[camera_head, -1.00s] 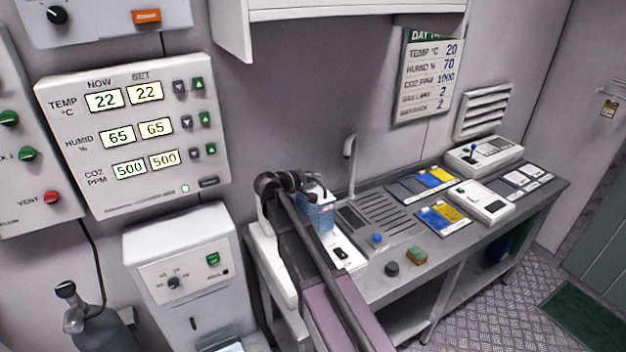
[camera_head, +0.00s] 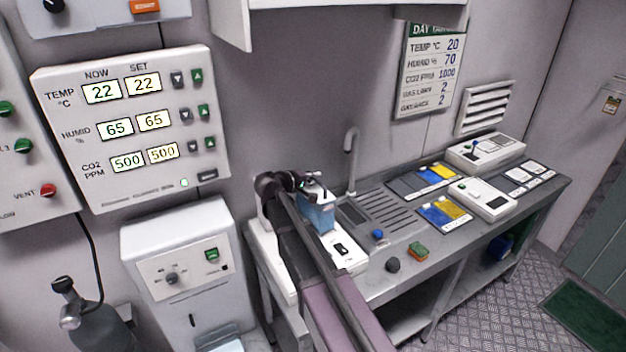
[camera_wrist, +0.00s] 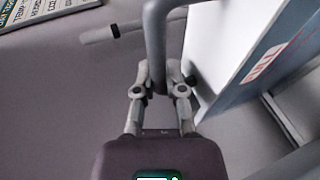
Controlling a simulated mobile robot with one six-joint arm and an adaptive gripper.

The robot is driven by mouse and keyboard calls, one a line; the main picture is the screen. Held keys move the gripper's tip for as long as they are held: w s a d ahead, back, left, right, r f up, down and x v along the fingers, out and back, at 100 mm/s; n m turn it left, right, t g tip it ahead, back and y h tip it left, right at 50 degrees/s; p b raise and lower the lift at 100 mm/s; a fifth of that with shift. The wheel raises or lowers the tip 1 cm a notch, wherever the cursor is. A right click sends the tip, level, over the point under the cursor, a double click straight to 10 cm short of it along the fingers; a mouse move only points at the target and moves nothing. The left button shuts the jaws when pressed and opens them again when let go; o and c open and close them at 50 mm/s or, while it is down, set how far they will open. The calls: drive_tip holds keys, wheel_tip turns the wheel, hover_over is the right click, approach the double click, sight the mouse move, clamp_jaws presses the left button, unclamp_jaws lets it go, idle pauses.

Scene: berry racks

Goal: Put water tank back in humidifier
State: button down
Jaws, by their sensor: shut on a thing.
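The water tank (camera_head: 318,217) is a translucent blue box with a pale top, upright at the left end of the bench. The white humidifier base (camera_head: 349,259), with a black switch, is directly below it. I cannot tell whether the tank rests in the base or hangs just above it. My gripper (camera_head: 307,184) is at the tank's top and shut on it; my arm hides the left part of the base. In the wrist view my gripper (camera_wrist: 161,78) has its fingertips close together, with the blue and white side of the tank (camera_wrist: 275,55) to the right. The grip itself is partly hidden.
A grey tap (camera_head: 351,155) rises behind the tank, beside the slotted drainer (camera_head: 381,212). A white cabinet (camera_head: 180,260) stands to the left.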

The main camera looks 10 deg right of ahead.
drive_tip(key=shift+f+b, duration=0.5)
idle(0.3)
drive_tip(key=c, duration=0.6)
unclamp_jaws()
drive_tip(key=shift+c, duration=0.2)
